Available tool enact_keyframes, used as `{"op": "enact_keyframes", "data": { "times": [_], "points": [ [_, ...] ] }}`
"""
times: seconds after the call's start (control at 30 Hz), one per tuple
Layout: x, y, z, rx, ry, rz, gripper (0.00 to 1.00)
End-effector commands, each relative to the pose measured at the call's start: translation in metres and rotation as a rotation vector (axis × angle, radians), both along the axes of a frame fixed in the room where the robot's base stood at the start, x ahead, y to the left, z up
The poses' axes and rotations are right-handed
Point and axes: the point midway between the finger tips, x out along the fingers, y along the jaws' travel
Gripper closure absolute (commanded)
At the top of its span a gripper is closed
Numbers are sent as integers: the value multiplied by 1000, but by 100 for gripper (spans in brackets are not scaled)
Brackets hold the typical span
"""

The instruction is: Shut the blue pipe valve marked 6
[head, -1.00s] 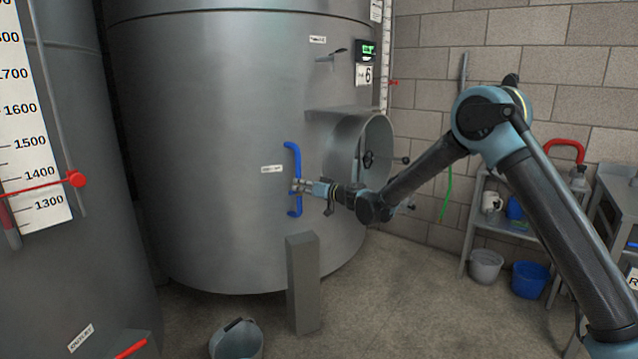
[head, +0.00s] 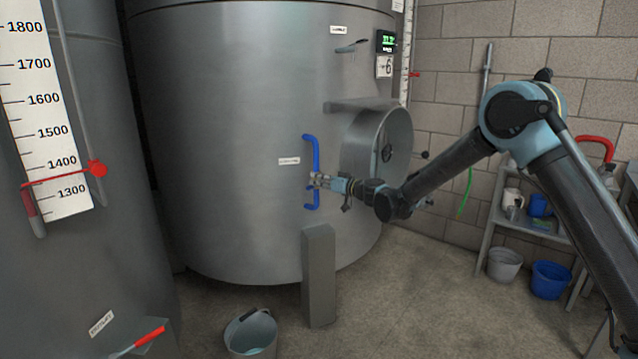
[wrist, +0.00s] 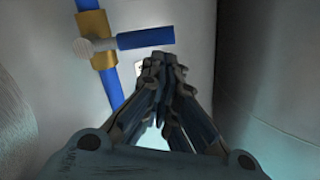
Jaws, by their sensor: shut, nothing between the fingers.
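The blue pipe (head: 316,150) runs upright on the front of the big steel tank with the 6 sign (head: 385,68). In the wrist view its valve has a brass body (wrist: 97,38) around the pipe and a blue lever (wrist: 146,38). The lever points right, roughly crosswise to the pipe. In the head view my gripper's tip covers most of the valve. My gripper (head: 314,180) is shut and empty. In the wrist view its closed fingertips (wrist: 163,62) are just below the lever; I cannot tell whether they touch it.
A grey post (head: 319,275) stands below the pipe, with a bucket (head: 251,332) on the floor to its left. The tank's round manway (head: 398,145) juts out right of the pipe. A shelf with buckets (head: 551,280) below stands at the right wall.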

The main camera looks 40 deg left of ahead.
Motion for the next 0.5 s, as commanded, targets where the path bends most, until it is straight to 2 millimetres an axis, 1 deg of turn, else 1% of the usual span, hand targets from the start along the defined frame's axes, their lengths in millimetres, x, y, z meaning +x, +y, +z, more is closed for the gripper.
{"op": "enact_keyframes", "data": {
  "times": [0.27,0.3,0.5],
  "points": [
    [6,-12,37,0,1,-4,100],
    [6,-22,35,0,1,-5,100],
    [8,-62,37,0,1,-5,100]
  ]
}}
